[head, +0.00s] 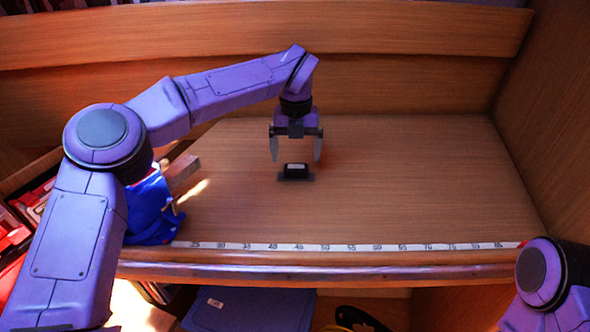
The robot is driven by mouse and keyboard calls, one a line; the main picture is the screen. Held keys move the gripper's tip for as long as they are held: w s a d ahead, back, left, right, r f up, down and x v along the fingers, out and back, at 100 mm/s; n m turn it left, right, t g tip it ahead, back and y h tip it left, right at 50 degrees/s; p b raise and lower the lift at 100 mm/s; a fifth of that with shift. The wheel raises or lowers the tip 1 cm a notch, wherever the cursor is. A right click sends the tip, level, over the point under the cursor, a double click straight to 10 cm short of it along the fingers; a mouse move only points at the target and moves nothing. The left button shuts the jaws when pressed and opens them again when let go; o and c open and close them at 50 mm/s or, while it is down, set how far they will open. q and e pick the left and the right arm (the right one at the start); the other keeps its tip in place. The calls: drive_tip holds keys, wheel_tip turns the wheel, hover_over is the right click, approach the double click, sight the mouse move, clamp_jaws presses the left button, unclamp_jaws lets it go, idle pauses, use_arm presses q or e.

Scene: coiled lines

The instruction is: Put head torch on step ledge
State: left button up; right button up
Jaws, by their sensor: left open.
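A small black object with a pale top, which looks like the head torch (296,171), lies on the wooden surface (400,190). My left gripper (296,157) points down just above and behind it. Its two pale fingers are apart and nothing is held between them. I cannot tell whether the fingers reach the surface. Which wooden part is the step ledge is not clear. Part of my right arm shows at the lower right, but its gripper is out of view.
A numbered white strip (350,247) runs along the front edge. A blue object (150,208) and a small wooden block (181,172) stand at the left beside my arm. Wooden walls close the back and right. A blue flat item (250,310) lies below the edge. The surface's right side is clear.

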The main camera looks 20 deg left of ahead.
use_arm(q)
wheel_tip(320, 180, down, 2)
drive_tip(key=shift+w+f, duration=0.1)
drive_tip(key=shift+f, duration=0.3)
drive_tip(key=shift+s, duration=0.25)
drive_tip(key=shift+c, duration=0.3)
drive_tip(key=shift+w, duration=0.15)
drive_tip(key=c, duration=1)
drive_tip(key=shift+c, duration=0.5)
